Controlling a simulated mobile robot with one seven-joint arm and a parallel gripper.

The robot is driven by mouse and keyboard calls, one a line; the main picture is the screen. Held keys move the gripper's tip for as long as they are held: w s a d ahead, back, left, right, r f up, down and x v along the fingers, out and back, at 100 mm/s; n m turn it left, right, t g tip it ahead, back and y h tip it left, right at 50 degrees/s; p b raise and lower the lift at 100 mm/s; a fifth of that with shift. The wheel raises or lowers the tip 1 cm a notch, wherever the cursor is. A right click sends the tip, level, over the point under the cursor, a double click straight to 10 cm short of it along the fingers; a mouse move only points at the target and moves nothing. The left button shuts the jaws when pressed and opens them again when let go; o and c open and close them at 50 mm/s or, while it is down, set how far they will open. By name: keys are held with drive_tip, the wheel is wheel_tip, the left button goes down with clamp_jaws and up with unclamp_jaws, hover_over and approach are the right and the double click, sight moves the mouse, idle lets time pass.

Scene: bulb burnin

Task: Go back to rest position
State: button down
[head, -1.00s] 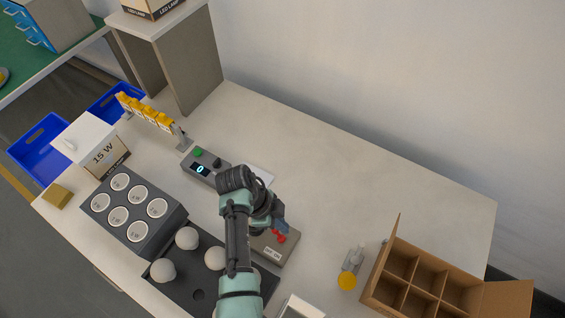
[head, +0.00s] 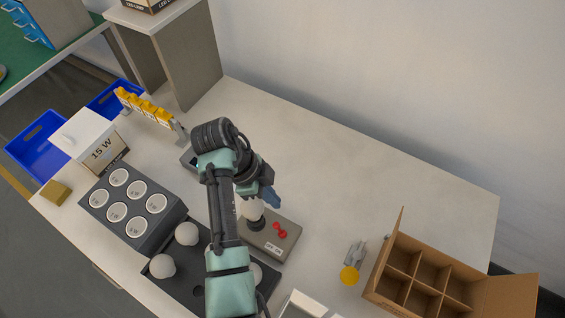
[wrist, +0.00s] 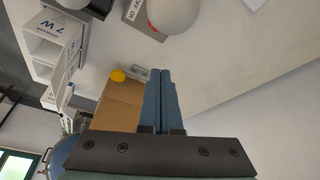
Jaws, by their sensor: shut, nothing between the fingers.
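My gripper (wrist: 160,75) points up the wrist view with its two blue fingers together and nothing between them. In the head view my gripper (head: 270,197) is above the test base, beside a white bulb. The white bulb (head: 251,209) stands upright on the grey test base (head: 275,246), which has red buttons and an on/off label. The bulb also shows large at the top of the wrist view (wrist: 172,12), apart from the fingers. My arm hides part of the bulb tray and most of the display box.
A black tray (head: 190,279) holds several white bulbs. A grey socket block (head: 133,228) and a 15 W box (head: 97,141) stand to the left. A divided cardboard box (head: 400,265) is at right, near a yellow-ended tool (head: 350,273). The table's back right is clear.

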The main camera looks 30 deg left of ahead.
drive_tip(key=shift+a+r, duration=0.1)
drive_tip(key=shift+r, duration=0.05)
idle(0.4)
drive_tip(key=w+r+n+t+y, duration=0.45)
drive_tip(key=w+r+t, duration=0.25)
drive_tip(key=w+r, duration=0.85)
drive_tip(key=w+d+r+n+t+y+b, duration=0.1)
drive_tip(key=d+r+t, duration=0.2)
drive_tip(key=r, duration=0.7)
drive_tip(key=w+d+r+n+t+y, duration=0.15)
drive_tip(key=r+t, duration=0.25)
drive_tip(key=r, duration=0.5)
drive_tip(key=s+d+r+n+t+h, duration=0.1)
drive_tip(key=s+d+r+t, duration=0.3)
drive_tip(key=r, duration=0.5)
drive_tip(key=s+d+r+n+t+h, duration=0.1)
drive_tip(key=s+d+r+n+t, duration=0.2)
drive_tip(key=s+r, duration=0.5)
drive_tip(key=s+d+r+n+t+b, duration=0.1)
drive_tip(key=s+d+r+t, duration=0.3)
drive_tip(key=r, duration=0.7)
drive_tip(key=shift+s+d+n+t+h, duration=0.4)
drive_tip(key=shift+s+d, duration=0.6)
drive_tip(key=shift+s, duration=0.25)
